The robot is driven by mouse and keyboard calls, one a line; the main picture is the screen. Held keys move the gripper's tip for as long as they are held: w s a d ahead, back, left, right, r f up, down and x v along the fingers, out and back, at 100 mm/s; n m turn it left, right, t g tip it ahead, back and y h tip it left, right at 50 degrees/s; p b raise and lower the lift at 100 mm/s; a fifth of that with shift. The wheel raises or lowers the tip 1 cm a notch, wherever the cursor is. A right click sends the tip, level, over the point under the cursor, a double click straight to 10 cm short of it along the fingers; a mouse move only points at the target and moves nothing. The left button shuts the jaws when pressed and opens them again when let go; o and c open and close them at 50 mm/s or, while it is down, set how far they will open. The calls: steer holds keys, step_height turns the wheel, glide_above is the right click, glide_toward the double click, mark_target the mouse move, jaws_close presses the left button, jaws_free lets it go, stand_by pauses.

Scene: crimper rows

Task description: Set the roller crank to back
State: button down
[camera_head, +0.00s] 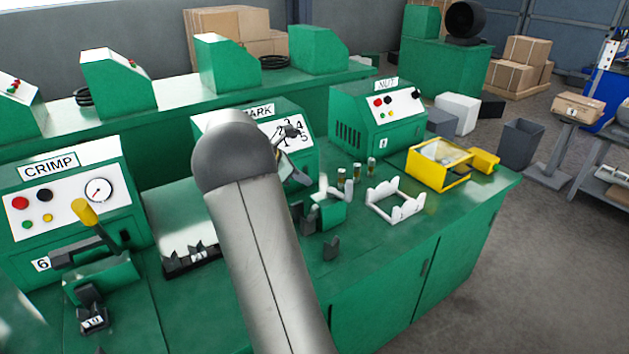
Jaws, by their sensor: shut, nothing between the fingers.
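The MARK machine (305,150) is a green box with a white sloped panel and printed digits, partly hidden behind my large grey arm. A small dark and grey metal shape in front of its panel looks like my gripper (290,133), small and partly hidden. It appears shut and empty; whether it touches the machine I cannot tell. I cannot pick out the roller crank for certain; it may be hidden behind my arm. The CRIMP machine (75,195) at left has a lever with a yellow grip (84,211), standing tilted, well apart from my gripper.
The NUT machine (380,115) stands right of MARK. A white cradle (396,203), a yellow-framed box (440,164) and small cylinders (356,171) sit on the green bench (390,262). A dark rack (192,259) lies left of my arm. The bench's front right is clear.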

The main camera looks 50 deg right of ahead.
steer(key=p, duration=0.1)
glide_toward(345, 196)
step_height(345, 196, down, 3)
steer(key=shift+s+d+r+p, duration=0.1)
steer(key=shift+s+d+p, duration=0.25)
steer(key=shift+d, duration=0.6)
steer(key=shift+s+d+r+p, duration=0.15)
steer(key=shift+s+d, duration=0.4)
steer(key=shift+d, duration=0.45)
steer(key=shift+w+f, duration=0.1)
